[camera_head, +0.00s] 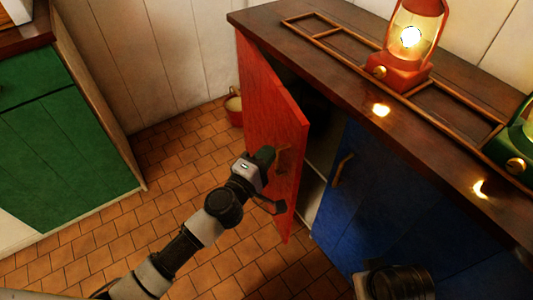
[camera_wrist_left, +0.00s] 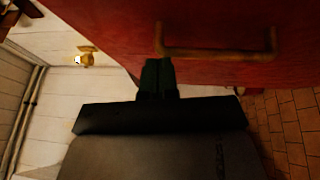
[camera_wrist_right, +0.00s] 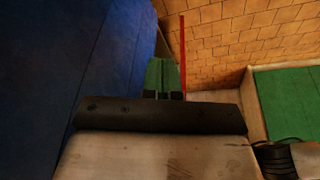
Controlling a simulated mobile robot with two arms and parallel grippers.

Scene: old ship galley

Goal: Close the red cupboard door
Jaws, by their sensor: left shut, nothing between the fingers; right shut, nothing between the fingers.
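The red cupboard door (camera_head: 268,125) stands open, swung out from the counter, with a dark gap behind it. Its brass handle (camera_head: 281,160) is on the face toward my left gripper (camera_head: 264,158). In the left wrist view the red door (camera_wrist_left: 225,72) fills the upper right. There the shut, empty left fingers (camera_wrist_left: 158,68) are at the left end of the handle (camera_wrist_left: 215,52); contact is unclear. In the right wrist view my right gripper (camera_wrist_right: 162,66) is shut and empty, between the blue front and the red door's thin edge (camera_wrist_right: 184,55).
The blue cupboard door (camera_head: 360,190) is right of the opening. A lit red lantern (camera_head: 400,72) and a green lantern (camera_head: 518,145) stand on the dark countertop (camera_head: 275,20). A green cabinet (camera_head: 70,150) stands left; tiled floor lies between.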

